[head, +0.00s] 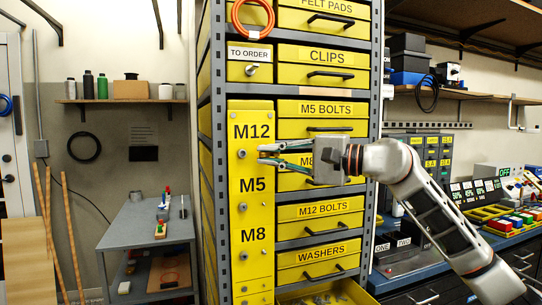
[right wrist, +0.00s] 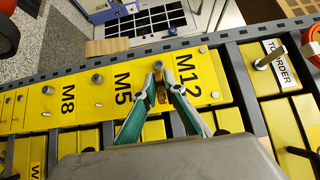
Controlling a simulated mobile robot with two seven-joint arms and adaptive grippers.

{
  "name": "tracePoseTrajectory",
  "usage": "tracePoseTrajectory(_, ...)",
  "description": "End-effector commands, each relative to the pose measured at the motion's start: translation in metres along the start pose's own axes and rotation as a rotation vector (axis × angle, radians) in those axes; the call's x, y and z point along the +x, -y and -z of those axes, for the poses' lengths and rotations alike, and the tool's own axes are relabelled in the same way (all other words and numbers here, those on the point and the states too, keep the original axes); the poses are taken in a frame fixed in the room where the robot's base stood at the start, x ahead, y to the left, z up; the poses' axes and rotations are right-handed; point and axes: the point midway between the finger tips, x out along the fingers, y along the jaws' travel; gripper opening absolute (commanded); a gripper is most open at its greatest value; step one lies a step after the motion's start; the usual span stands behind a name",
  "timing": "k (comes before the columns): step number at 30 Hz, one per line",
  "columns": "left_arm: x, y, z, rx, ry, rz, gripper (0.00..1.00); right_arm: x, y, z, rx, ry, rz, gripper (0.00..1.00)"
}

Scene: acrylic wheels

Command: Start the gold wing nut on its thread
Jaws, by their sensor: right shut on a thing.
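The yellow panel (head: 251,225) on the shelf front carries the labels M12, M5 and M8, each with a grey stud below it. My right gripper (head: 264,155) reaches in from the right at the M12 stud (head: 242,153). In the right wrist view its fingers (right wrist: 160,76) come together just by that stud (right wrist: 158,65). A small gold-brown piece, the wing nut (right wrist: 161,96), shows between the fingers, mostly hidden by them. I cannot tell whether it touches the stud. My left gripper is not in view.
Yellow drawers (head: 320,210) fill the rack right of the panel, with protruding handles near my right arm. An open drawer (head: 325,292) with loose hardware is below. A grey side table (head: 150,220) stands at left. An orange cable coil (head: 252,14) hangs above.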

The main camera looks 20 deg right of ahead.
Motion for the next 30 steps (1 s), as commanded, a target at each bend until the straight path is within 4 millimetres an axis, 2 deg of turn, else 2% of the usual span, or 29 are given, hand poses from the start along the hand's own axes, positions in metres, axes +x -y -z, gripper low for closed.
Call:
tracePoseTrajectory(26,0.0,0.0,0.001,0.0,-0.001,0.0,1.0,0.012,0.0,0.012,0.0,0.0,0.001,0.0)
tracePoseTrajectory(27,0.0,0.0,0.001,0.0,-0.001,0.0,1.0,0.012,0.0,0.012,0.0,0.0,0.001,0.15)
tracePoseTrajectory(28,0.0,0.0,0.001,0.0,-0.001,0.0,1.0,0.012,0.0,0.012,0.0,0.0,0.001,0.23)
tracePoseTrajectory(29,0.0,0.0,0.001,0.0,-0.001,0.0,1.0,0.012,0.001,0.012,0.0,0.0,0.001,0.3)
tracePoseTrajectory(30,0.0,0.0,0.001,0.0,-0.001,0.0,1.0,0.012,0.001,0.012,0.0,0.0,0.001,0.3)
